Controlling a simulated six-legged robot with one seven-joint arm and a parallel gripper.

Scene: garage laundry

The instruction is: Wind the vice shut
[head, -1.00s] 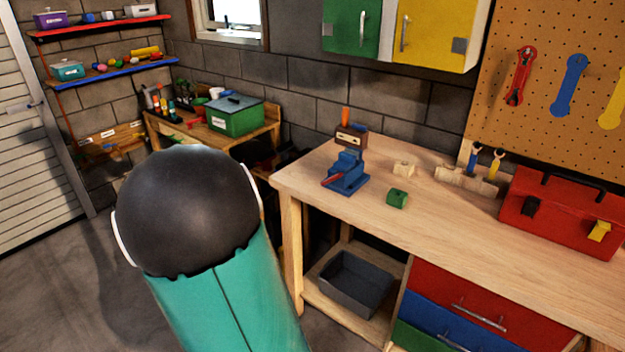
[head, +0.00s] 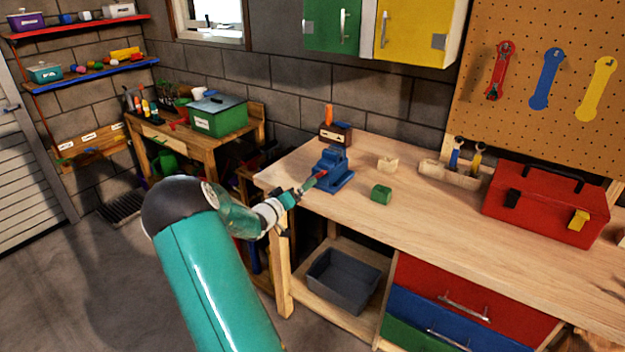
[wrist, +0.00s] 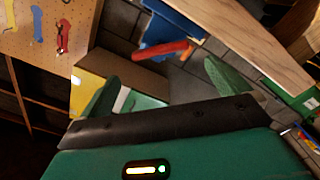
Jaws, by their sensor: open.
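The blue vice (head: 334,170) stands near the left end of the wooden workbench (head: 420,232). Its red handle (head: 312,182) points out toward the bench's left edge. My gripper (head: 298,191) is at that edge, close to the handle. In the wrist view, the open green fingers of my gripper (wrist: 162,75) are apart with nothing held between them. The red handle (wrist: 163,48) shows just beyond the fingertips, with the blue vice body (wrist: 172,20) behind it. I cannot tell how wide the vice jaws stand.
A green block (head: 381,194) and a pale wooden block (head: 388,163) lie right of the vice. A dark wooden block with an orange item (head: 336,134) stands behind it. A red toolbox (head: 545,205) is farther right. A grey bin (head: 343,281) sits on the lower shelf.

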